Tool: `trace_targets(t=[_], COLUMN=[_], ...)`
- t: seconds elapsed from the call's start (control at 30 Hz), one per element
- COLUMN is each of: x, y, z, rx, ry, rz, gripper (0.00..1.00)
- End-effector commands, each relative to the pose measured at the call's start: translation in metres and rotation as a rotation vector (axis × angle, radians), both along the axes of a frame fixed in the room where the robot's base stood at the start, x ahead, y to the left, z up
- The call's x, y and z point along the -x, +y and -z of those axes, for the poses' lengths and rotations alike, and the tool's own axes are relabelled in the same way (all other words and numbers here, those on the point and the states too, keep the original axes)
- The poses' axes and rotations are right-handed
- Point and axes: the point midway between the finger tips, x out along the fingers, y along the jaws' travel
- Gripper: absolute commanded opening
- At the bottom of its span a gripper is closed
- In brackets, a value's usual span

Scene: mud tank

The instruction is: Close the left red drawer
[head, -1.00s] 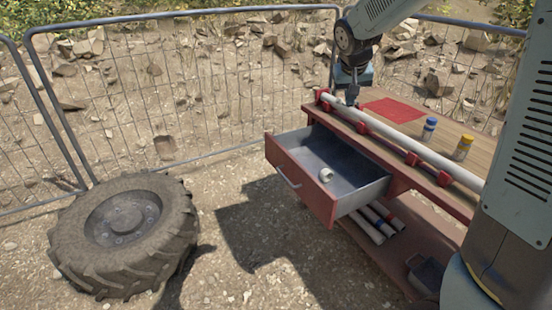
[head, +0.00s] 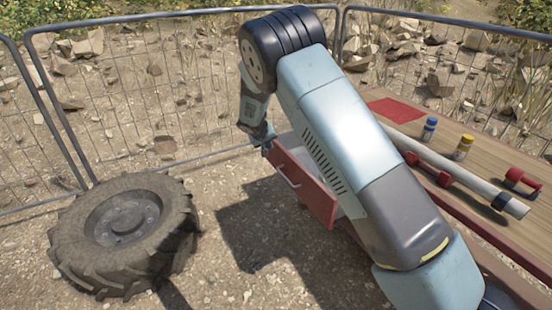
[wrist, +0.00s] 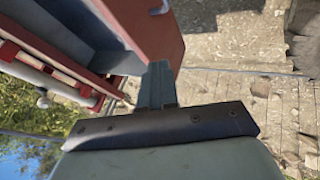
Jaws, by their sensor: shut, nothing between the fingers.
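The red drawer (head: 305,188) is pulled out from the workbench, its red front with a light handle facing lower left. My arm covers most of its inside in the head view. In the wrist view the red drawer front (wrist: 150,28) and the grey inside of the drawer show at the top. My gripper (head: 268,146) is shut and empty, pointing down at the far left corner of the drawer front. In the wrist view my gripper (wrist: 156,84) overlaps the lower end of the front; I cannot tell whether they touch.
The bench top holds a white pipe (head: 480,186) in red clamps, a red mat (head: 396,109), a blue-capped bottle (head: 429,129) and a yellow-capped bottle (head: 463,148). A big tyre (head: 125,232) lies at left. A mesh fence (head: 165,95) runs behind. Bare ground lies before the drawer.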

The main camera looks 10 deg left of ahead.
Motion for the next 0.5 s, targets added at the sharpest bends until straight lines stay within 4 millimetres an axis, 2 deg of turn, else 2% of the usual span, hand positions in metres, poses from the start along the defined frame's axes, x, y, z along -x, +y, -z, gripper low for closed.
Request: trace_targets(t=[0.07,0.2,0.5], x=[0.0,-0.001,-0.016], y=[0.014,0.027,0.023], z=[0.019,0.035,0.06], rx=[0.014,0.023,0.025], ry=[-0.004,-0.011,-0.011], rz=[-0.022,-0.044,-0.046], gripper=[0.0,0.0,0.0])
